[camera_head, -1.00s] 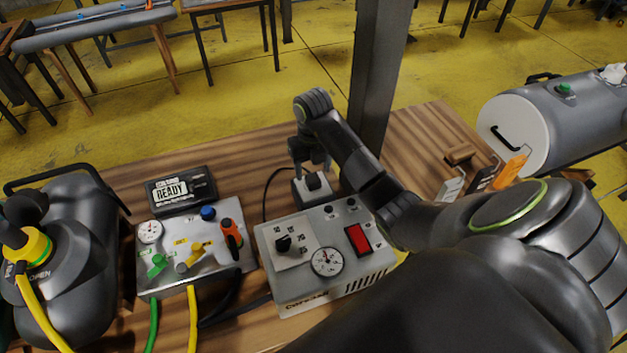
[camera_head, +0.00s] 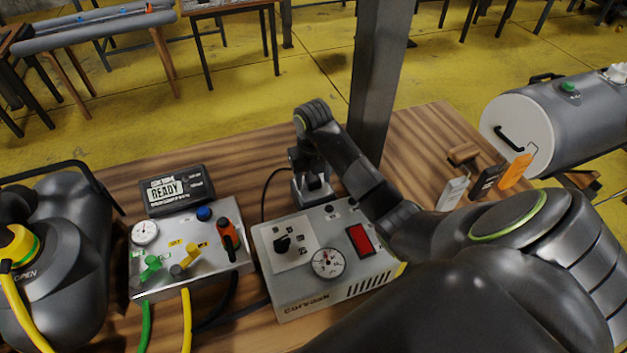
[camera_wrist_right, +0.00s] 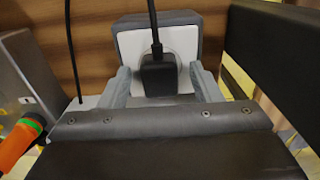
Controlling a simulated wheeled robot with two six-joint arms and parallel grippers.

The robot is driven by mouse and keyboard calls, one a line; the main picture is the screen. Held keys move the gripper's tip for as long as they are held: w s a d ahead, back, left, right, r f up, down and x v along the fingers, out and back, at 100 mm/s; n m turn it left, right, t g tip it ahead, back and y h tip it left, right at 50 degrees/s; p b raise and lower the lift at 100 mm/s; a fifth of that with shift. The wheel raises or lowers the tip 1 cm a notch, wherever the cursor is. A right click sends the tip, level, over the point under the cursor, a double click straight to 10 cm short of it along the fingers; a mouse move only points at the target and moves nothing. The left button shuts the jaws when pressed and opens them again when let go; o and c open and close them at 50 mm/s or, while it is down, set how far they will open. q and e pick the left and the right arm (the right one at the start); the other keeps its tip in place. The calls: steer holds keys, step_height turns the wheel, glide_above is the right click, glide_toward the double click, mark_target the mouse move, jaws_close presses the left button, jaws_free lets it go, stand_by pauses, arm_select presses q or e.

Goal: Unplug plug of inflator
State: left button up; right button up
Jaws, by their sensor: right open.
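The black plug (camera_wrist_right: 157,78) sits in a white socket plate on a grey box (camera_wrist_right: 182,24), with its cord running up from it in the right wrist view. My right gripper (camera_wrist_right: 162,86) is open, with one finger on each side of the plug and gaps between. In the head view my right gripper (camera_head: 311,178) is at the grey socket box (camera_head: 313,193) and hides the plug. The inflator (camera_head: 295,295) is a grey box with a dial, a gauge and a red switch, just in front of the socket. My left gripper is out of view.
A metal valve panel (camera_head: 222,258) with coloured knobs and a READY display (camera_head: 178,190) stand left of the inflator. A black cable curves beside the socket. A metal post (camera_head: 377,80) rises behind my right arm.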

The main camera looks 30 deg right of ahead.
mark_target(313, 177)
stand_by(0.6)
jaws_close()
steer(key=shift+r, duration=0.15)
steer(key=shift+r+p, duration=2.25)
steer(key=shift+r, duration=0.65)
